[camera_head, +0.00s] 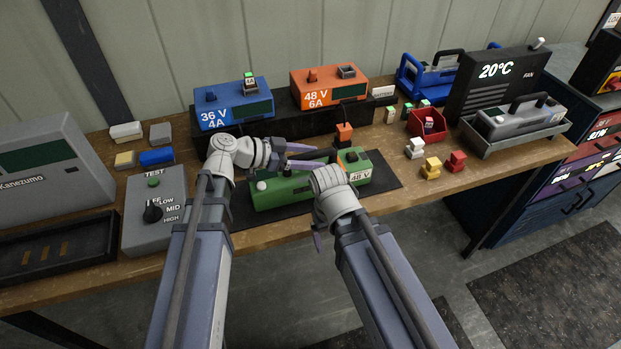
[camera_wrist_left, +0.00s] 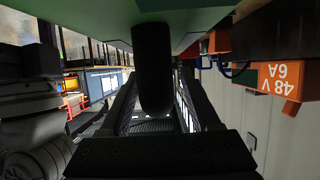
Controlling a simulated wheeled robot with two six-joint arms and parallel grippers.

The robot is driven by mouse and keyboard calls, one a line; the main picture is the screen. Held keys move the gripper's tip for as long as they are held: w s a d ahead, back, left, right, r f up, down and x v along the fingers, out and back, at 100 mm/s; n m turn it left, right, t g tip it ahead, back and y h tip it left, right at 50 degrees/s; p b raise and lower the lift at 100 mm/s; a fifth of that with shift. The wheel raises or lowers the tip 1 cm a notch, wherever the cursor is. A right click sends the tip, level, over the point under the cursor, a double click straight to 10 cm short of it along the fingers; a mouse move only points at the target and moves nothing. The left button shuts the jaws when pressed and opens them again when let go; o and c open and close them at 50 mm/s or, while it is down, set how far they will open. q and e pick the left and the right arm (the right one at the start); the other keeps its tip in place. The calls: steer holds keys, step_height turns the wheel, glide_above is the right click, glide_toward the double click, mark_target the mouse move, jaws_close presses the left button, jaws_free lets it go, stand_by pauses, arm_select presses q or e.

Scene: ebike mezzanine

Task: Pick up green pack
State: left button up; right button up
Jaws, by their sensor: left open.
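The green pack (camera_head: 290,196) lies on a dark mat (camera_head: 390,178) on the workbench, with a "48 V" label at its right end. My left gripper (camera_head: 312,156) is open over the top of the pack. In the left wrist view, the pack's green body (camera_wrist_left: 95,10) is along the top edge. Its black handle (camera_wrist_left: 153,65) stands between the two spread fingers (camera_wrist_left: 153,105), and I cannot tell whether they touch it.
Behind the pack, the blue 36 V charger (camera_head: 234,109) and orange 48 V charger (camera_head: 330,88) stand on a black riser. A grey test box (camera_head: 156,212) is left. Small colored blocks (camera_head: 432,165), a red bin (camera_head: 418,127) and a grey pack in a tray (camera_head: 515,120) are right.

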arm_select(q)
jaws_close()
stand_by(0.5)
stand_by(0.8)
steer(key=shift+r, duration=0.15)
